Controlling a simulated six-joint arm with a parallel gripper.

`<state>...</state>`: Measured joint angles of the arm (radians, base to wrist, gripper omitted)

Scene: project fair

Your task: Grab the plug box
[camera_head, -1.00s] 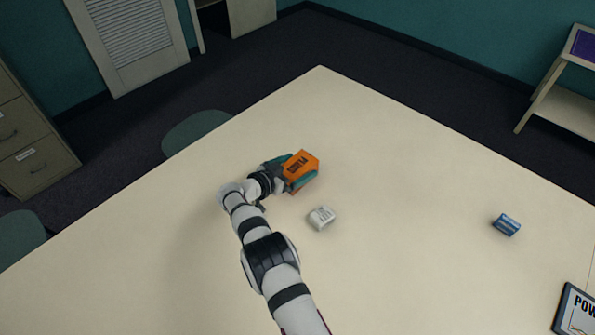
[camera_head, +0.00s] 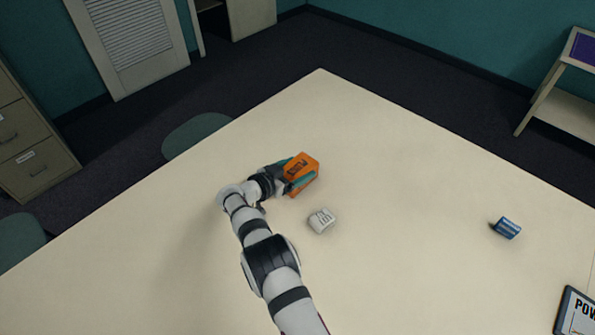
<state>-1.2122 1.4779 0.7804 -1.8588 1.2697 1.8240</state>
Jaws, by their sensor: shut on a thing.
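An orange box (camera_head: 303,163) with dark lettering on its top is at the middle of the pale table; I take it to be the plug box. My gripper (camera_head: 296,174) is shut on this box, with teal fingers along its sides. The box is slightly tilted in the picture. I cannot tell whether its underside touches the table. Part of the box's left end is hidden by the gripper.
A small white box (camera_head: 321,221) stands just below and right of the gripper. A blue box (camera_head: 507,228) stands farther right. A framed sign (camera_head: 577,315) is at the lower right. The rest of the table (camera_head: 420,170) is clear.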

